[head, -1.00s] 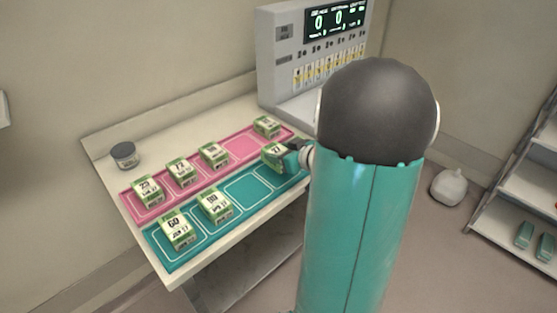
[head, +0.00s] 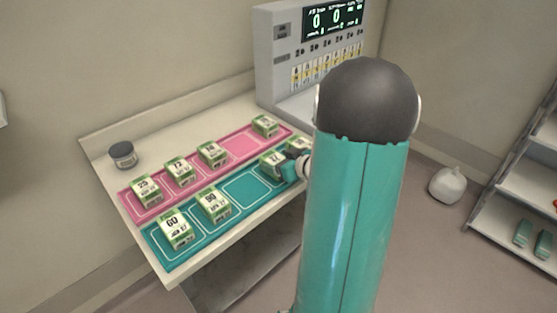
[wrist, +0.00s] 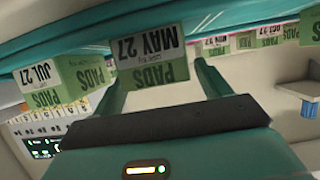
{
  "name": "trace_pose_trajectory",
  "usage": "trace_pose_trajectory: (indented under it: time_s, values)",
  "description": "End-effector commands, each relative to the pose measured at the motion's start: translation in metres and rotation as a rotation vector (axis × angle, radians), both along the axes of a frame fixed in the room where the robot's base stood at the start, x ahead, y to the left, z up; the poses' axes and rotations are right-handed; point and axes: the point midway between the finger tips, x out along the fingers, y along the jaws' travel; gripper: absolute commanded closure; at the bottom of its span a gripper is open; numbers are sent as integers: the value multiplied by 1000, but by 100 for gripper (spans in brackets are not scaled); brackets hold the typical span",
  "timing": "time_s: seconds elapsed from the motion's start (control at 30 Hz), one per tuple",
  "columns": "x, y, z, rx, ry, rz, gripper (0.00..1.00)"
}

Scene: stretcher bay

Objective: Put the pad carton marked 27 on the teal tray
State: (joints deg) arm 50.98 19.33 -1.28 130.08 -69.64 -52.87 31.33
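The pad carton marked 27 (head: 272,161) is at the right end of the teal tray (head: 247,190), past an empty outlined slot. In the wrist view, which is upside down, this green and white carton (wrist: 151,60) reads MAY 27. It lies between the fingertips of my gripper (wrist: 157,75), with a narrow gap beside the right finger. The gripper looks slightly open around it. In the head view my gripper (head: 290,163) is at the carton's right side, partly hidden by my arm. The carton appears down at tray level; its underside is hidden.
A carton reading JUL 27 (wrist: 55,80) is close beside it. Cartons 60 (head: 176,230) and another (head: 213,204) stand on the teal tray's left. The pink tray (head: 241,146) behind holds several cartons. A grey jar (head: 122,155) and a monitor unit (head: 285,65) are on the counter.

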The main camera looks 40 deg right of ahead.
Motion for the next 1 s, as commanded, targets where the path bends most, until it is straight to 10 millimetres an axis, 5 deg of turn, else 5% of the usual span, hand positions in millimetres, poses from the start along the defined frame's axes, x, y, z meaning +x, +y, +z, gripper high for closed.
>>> trace_pose_trajectory:
  time_s: [0.27, 0.73, 1.0]
  values:
    - [-5, -1, 6, -2, 0, 0, 24]
    - [-90, -3, 41, -2, -1, -3, 24]
    - [-111, -3, 49, -1, 0, 0, 24]
